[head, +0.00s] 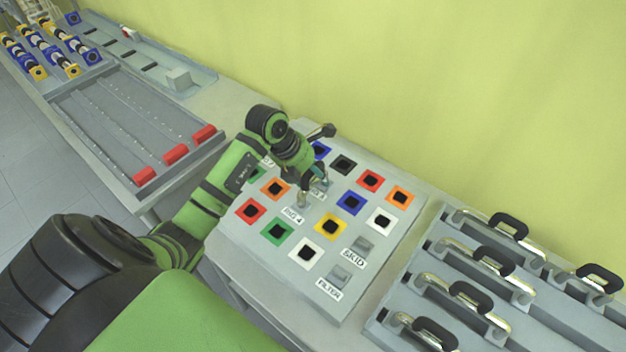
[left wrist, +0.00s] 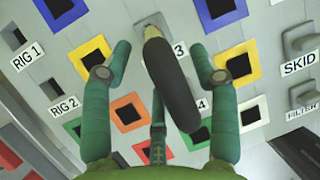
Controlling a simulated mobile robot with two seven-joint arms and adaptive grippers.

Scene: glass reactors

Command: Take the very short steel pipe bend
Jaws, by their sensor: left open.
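In the left wrist view a short piece with a thick black grip (left wrist: 172,85) and a small pale metal end stands up toward the camera, by the RIG 3 label. My left gripper (head: 318,180) is over the upper middle of the grey panel. In the left wrist view its green fingers (left wrist: 162,75) are spread on both sides of the black grip, with a third finger below, and a gap shows at each side. In the head view my gripper mostly hides the piece. My right gripper is not in view.
The grey panel (head: 234,229) carries several coloured square sockets and grey holders marked SKID (head: 363,244) and FILTER (head: 341,274). A grey rack (head: 440,255) at right holds several steel pipes with black handles. A tray with red blocks (head: 175,153) lies at left. A wall runs behind.

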